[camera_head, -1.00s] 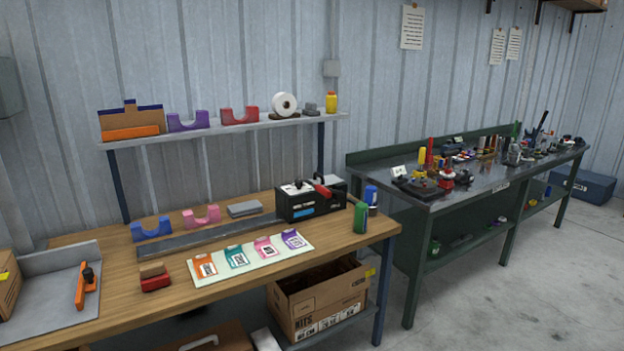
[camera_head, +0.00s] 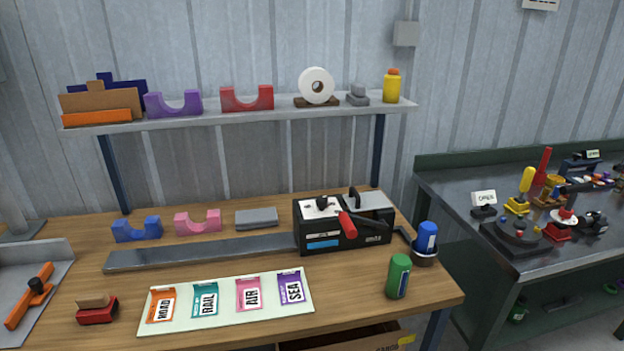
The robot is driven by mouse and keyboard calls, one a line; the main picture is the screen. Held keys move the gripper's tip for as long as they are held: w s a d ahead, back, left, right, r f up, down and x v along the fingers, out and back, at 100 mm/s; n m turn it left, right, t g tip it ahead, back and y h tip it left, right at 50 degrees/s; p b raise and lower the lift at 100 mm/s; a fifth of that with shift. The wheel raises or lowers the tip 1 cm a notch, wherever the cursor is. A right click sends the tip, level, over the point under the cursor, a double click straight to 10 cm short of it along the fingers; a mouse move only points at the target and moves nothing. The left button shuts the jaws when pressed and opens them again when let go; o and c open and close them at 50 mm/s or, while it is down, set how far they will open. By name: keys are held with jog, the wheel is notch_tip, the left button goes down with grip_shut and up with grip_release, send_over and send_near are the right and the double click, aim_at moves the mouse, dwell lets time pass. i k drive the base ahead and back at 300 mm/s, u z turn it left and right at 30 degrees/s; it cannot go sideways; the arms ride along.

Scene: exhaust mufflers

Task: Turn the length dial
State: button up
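A black machine (camera_head: 345,222) with a pale top plate stands at the back right of the wooden bench. A small dark knob (camera_head: 322,203) sits on its top plate; it may be the length dial, but I cannot tell at this size. A red-handled lever (camera_head: 347,225) slants down over its front, beside a blue label (camera_head: 323,244). A long grey flat bar or track (camera_head: 200,252) runs left from the machine. My gripper is not in view.
The wooden bench (camera_head: 240,212) holds a card mat (camera_head: 228,318), a green can (camera_head: 399,276), a blue can (camera_head: 427,237) in a holder and a red stamp-like block (camera_head: 97,310). A shelf (camera_head: 240,112) hangs above it. A metal bench (camera_head: 455,205) stands right.

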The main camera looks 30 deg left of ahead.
aim_at(321, 201)
jog(key=u, duration=0.7)
jog(key=i, duration=1.15)
jog(key=u, duration=1.6)
jog(key=i, duration=0.5)
jog(key=u, duration=0.3)
